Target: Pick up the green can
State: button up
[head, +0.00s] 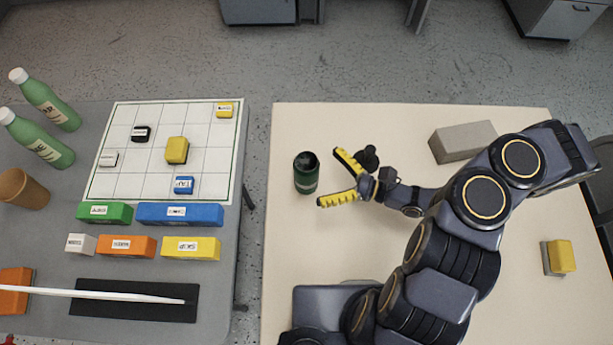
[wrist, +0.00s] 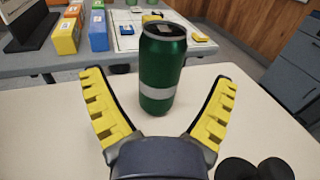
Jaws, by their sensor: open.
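The green can (head: 306,174) stands upright on the beige table (head: 400,125), near its left edge. In the wrist view the green can (wrist: 162,75) stands upright ahead of my gripper, between the lines of its two yellow fingers, with a pale band low on its side. My gripper (head: 337,178) is open and just right of the can, its fingers pointing at it. In the wrist view my gripper (wrist: 160,98) shows its fingers spread wide, with nothing held. I cannot tell whether either fingertip touches the can.
A grey block (head: 463,141) lies at the back right of the beige table, and a yellow-topped block (head: 561,256) lies at the right. A grey table (head: 225,285) across a gap at left holds a white grid board (head: 110,185), coloured blocks and green bottles (head: 45,100).

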aim_at(298, 164)
jog(key=shift+r+x, duration=0.15)
jog(key=shift+x, duration=1.4)
jog(key=shift+r+x, duration=0.1)
jog(key=shift+x, duration=1.5)
jog(key=c, duration=1)
